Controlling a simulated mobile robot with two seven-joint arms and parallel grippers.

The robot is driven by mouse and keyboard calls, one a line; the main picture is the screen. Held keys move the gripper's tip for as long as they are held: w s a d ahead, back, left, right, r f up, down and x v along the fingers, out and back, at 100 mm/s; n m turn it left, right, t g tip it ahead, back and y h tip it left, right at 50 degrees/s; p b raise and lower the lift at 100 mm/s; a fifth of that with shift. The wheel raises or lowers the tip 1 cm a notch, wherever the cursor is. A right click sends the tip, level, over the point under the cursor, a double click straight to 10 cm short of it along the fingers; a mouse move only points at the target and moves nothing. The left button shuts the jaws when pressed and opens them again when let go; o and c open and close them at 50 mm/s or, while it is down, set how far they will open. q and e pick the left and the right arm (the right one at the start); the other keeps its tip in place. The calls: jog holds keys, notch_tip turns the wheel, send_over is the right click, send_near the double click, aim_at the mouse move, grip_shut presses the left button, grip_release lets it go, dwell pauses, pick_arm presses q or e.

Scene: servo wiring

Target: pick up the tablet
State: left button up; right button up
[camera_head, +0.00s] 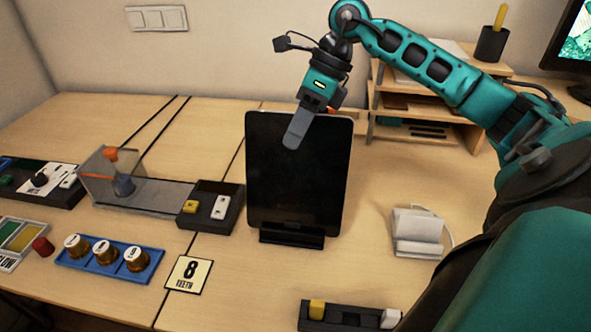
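The tablet (296,185) stands nearly upright in a small black stand (291,238) in the middle of the table, its dark screen facing me. My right gripper (299,128) hangs down from above at the tablet's top edge. One grey finger shows in front of the upper part of the screen. The other finger is hidden, so I cannot tell whether the gripper is open or shut, or whether it touches the tablet. My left gripper is not in view.
A wooden shelf (433,133) stands behind, right of the tablet. A white device (416,232) lies to the right. A switch box (211,207) sits close on the left, with a blue tray (108,262) nearer. A black block (345,317) lies in front.

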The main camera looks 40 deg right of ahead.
grip_shut()
dwell(1.3)
